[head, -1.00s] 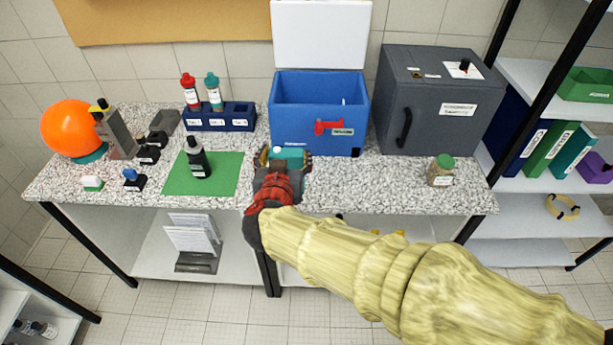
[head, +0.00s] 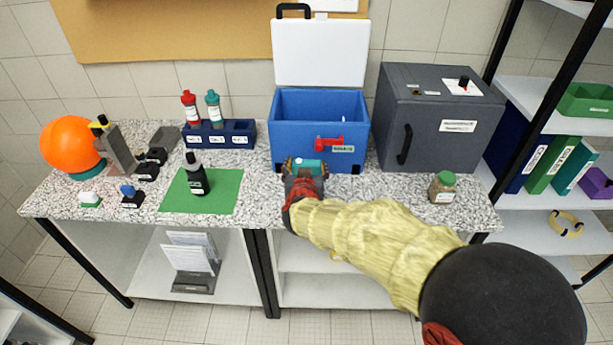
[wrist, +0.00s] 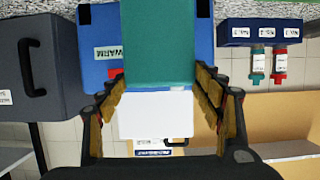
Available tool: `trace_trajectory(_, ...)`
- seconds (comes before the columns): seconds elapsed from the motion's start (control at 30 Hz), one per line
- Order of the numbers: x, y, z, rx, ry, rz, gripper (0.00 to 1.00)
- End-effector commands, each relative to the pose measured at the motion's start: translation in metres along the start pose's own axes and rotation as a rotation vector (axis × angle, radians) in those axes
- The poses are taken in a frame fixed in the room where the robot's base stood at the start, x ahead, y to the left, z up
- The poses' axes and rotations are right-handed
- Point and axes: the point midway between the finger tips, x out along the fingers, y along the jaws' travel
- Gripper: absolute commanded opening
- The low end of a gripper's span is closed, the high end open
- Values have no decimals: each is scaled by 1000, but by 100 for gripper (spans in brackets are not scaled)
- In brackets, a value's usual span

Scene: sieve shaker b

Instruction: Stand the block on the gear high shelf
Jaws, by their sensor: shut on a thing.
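My gripper (head: 305,170) is shut on a teal block (head: 308,165), held in front of the blue box. In the wrist view the block (wrist: 158,45) lies between the fingers of my gripper (wrist: 160,80), and its far end runs out of the picture. A tall rack with white shelves (head: 530,115) stands at the right; no label is visible that tells which one is the gear high shelf.
The open blue box (head: 290,130) stands on the speckled bench behind my gripper, its white lid upright. A grey cabinet (head: 440,115) and a green-capped jar (head: 442,188) are to the right. Binders (head: 548,160), a green bin (head: 588,100) and a yellow ring (head: 565,223) occupy the rack.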

Motion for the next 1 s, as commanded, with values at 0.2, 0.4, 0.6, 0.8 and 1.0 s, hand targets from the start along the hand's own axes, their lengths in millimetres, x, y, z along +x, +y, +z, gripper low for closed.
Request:
trace_trajectory(0.2,13,1,27,-2,-1,0,7)
trace_trajectory(0.4,14,1,30,0,2,0,7)
trace_trajectory(0.6,15,1,31,0,2,0,7)
trace_trajectory(0.8,15,1,35,-1,-1,0,67)
trace_trajectory(1.0,15,1,34,-1,-1,0,78)
